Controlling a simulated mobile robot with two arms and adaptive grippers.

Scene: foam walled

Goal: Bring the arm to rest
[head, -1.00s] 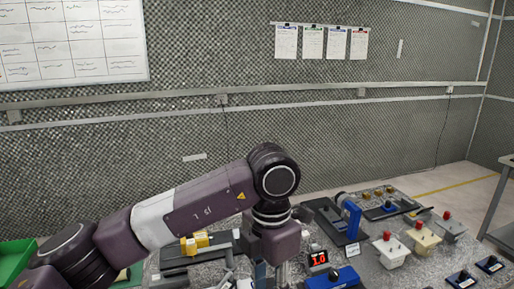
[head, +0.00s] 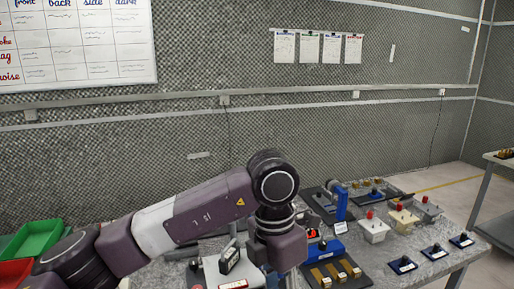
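My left arm (head: 205,208) comes in from the lower left of the head view. It reaches across to a raised joint, then bends down to a wrist link (head: 277,243) over the workbench. The wrist end runs towards the bottom edge, and no gripper fingers can be made out there. My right arm and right gripper do not show.
The workbench (head: 447,268) holds a blue block with brass bars (head: 333,272), a blue upright device (head: 341,203), boxes with red knobs (head: 373,229) and small dark switches (head: 402,265). Green (head: 38,238) and red bins (head: 14,272) stand at left. Another table (head: 492,185) is at right.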

